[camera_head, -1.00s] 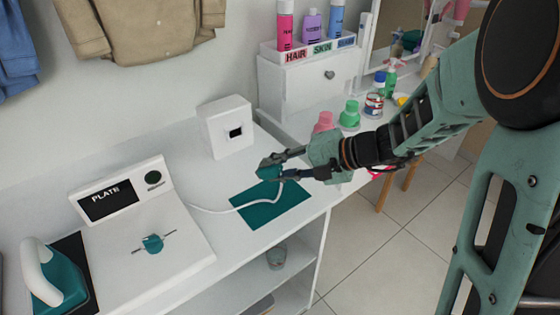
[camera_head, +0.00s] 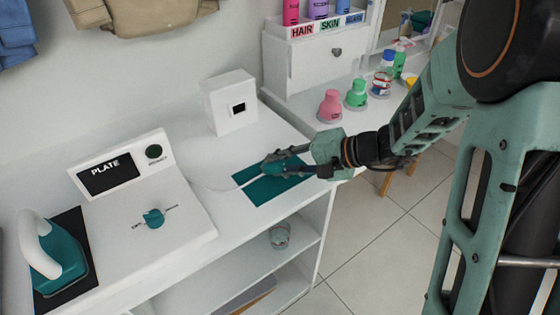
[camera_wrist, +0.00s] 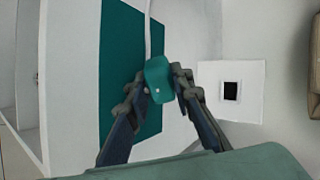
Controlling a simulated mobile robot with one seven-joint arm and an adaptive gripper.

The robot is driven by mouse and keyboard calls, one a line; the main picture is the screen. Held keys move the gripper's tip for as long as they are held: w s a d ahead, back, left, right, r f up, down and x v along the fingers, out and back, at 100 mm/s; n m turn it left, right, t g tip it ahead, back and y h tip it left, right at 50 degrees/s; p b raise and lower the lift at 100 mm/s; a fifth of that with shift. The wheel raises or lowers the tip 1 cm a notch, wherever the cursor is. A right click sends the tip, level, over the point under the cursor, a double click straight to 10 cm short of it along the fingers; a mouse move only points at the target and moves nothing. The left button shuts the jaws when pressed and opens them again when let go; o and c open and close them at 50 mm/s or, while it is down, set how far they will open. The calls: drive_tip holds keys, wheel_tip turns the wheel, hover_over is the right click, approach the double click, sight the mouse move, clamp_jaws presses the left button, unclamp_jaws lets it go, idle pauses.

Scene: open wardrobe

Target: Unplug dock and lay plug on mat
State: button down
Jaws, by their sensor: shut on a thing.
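My gripper (camera_head: 282,166) is shut on the teal plug, low over the teal mat (camera_head: 262,193). In the wrist view the plug (camera_wrist: 158,80) sits between the two fingertips (camera_wrist: 160,84), with the mat (camera_wrist: 121,50) behind and to the left of it. Whether the plug touches the mat cannot be told. A white cord (camera_head: 215,188) runs from the plug left toward the dock (camera_head: 140,215), a white unit with a PLATE screen and a teal knob. A white box with a dark square socket (camera_head: 238,107) stands behind the mat, apart from the plug.
A teal iron (camera_head: 62,258) stands on a dark pad at the left. Pink (camera_head: 330,106) and green (camera_head: 356,95) bottles stand on the lower table at the right. The counter's front edge lies just beyond the mat, above open shelves.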

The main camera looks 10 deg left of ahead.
drive_tip(key=c, duration=1.3)
unclamp_jaws()
drive_tip(key=d+r+p, duration=0.3)
drive_tip(key=r, duration=0.4)
drive_tip(key=shift+s+d+p, duration=0.15)
drive_tip(key=shift+s+p, duration=0.2)
drive_tip(key=shift+d+r, duration=0.1)
